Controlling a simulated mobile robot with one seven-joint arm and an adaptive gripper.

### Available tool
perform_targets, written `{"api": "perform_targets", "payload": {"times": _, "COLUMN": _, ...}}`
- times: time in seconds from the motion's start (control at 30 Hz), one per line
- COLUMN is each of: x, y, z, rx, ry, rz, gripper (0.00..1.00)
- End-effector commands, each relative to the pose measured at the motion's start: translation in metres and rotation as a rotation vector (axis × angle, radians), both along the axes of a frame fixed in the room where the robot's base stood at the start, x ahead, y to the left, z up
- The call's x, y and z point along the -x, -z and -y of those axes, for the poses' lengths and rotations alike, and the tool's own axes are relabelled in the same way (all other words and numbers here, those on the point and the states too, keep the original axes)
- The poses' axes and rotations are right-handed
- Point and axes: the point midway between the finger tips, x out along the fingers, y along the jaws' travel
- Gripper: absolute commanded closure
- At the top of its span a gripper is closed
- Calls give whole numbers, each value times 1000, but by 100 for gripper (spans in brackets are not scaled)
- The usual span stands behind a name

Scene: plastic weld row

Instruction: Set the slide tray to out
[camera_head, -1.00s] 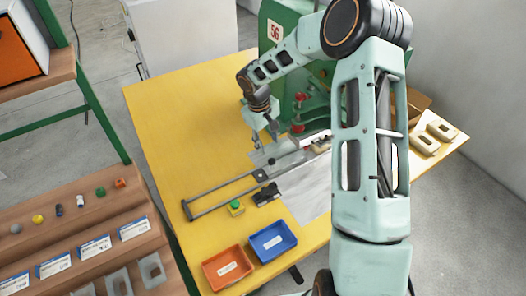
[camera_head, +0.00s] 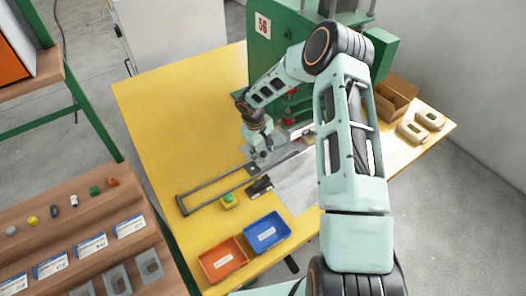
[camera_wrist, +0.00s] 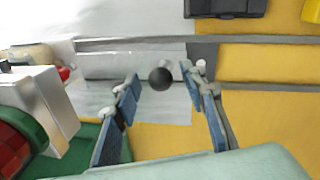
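The slide tray's long grey rails (camera_head: 215,187) lie on the yellow table in front of the green machine, and they also cross the wrist view (camera_wrist: 255,40). A pale metal plate (camera_wrist: 125,68) sits between the rails at their machine end. A black ball knob (camera_wrist: 161,77) shows at the plate's end. My gripper (camera_wrist: 165,86) is open, with one blue-padded finger on each side of the knob in the picture; I cannot tell whether either touches it. In the head view my gripper (camera_head: 262,153) is low over the rails, largely hiding the knob area.
The green machine (camera_head: 275,60) stands behind the rails. A green button box (camera_head: 229,201) and a black device (camera_head: 260,187) lie in front of them. The table's left part is clear.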

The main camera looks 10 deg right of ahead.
Motion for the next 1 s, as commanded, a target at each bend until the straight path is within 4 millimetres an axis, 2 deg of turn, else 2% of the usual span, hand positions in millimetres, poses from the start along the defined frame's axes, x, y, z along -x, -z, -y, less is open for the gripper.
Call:
{"api": "perform_targets", "payload": {"times": 0.2, "x": 0, "y": 0, "z": 0, "rx": 0, "ry": 0, "rz": 0, "gripper": 62}}
{"api": "perform_targets", "payload": {"times": 0.5, "x": 0, "y": 0, "z": 0, "rx": 0, "ry": 0, "rz": 0, "gripper": 95}}
{"api": "perform_targets", "payload": {"times": 0.57, "x": 0, "y": 0, "z": 0, "rx": 0, "ry": 0, "rz": 0, "gripper": 100}}
{"api": "perform_targets", "payload": {"times": 0.87, "x": 0, "y": 0, "z": -1, "rx": 0, "ry": 0, "rz": 0, "gripper": 100}}
{"api": "perform_targets", "payload": {"times": 1.0, "x": 3, "y": 1, "z": -8, "rx": 0, "ry": -2, "rz": 0, "gripper": 100}}
